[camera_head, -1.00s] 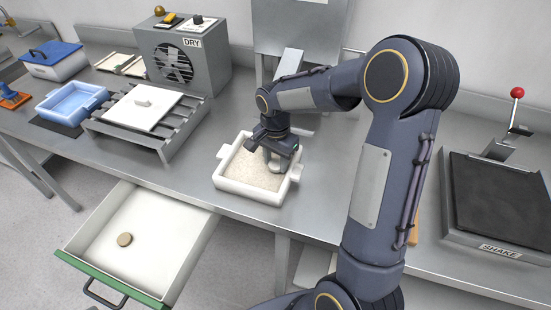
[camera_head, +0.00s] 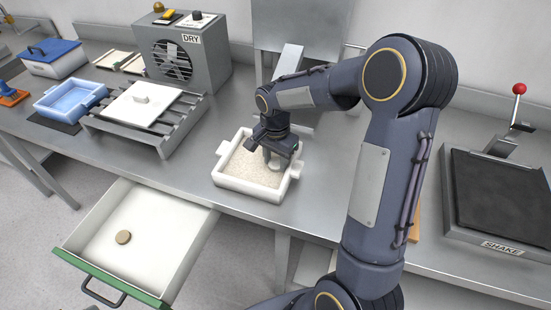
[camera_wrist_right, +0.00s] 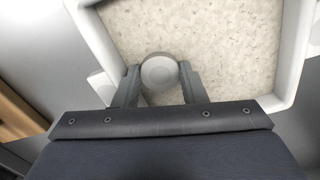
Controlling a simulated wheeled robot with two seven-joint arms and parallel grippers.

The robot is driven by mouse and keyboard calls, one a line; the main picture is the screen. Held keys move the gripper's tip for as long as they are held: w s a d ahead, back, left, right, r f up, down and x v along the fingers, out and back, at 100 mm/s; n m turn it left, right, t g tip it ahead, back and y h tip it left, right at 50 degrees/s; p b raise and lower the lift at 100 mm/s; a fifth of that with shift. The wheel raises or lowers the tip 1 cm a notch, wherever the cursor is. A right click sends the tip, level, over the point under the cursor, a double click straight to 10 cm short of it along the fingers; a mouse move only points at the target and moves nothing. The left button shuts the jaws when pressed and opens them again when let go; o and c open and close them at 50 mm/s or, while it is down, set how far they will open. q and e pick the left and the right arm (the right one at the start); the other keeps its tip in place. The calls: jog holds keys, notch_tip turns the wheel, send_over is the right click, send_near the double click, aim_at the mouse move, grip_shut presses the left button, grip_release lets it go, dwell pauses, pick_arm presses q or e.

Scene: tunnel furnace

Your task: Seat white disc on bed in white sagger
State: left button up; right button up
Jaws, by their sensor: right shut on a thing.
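The white sagger (camera_head: 246,188) stands on the steel bench, with a speckled pale bed (camera_head: 246,167) inside. In the right wrist view the bed (camera_wrist_right: 222,40) and the sagger's rim (camera_wrist_right: 98,42) also show. My right gripper (camera_head: 270,158) reaches down into the sagger at its right side. It is shut on the white disc (camera_wrist_right: 159,72), which shows between its fingers (camera_wrist_right: 160,84) in the right wrist view, near the sagger's wall. I cannot tell whether the disc touches the bed. My left gripper is not in view.
An open drawer (camera_head: 185,245) holding a small tan disc (camera_head: 123,237) juts out below the bench. A rack with a white lid (camera_head: 140,105), a blue tray (camera_head: 70,100) and a DRY fan box (camera_head: 190,65) stand left. A SHAKE plate (camera_head: 500,200) stands right.

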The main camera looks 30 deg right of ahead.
jog(key=o, duration=1)
jog(key=shift+r, duration=3.95)
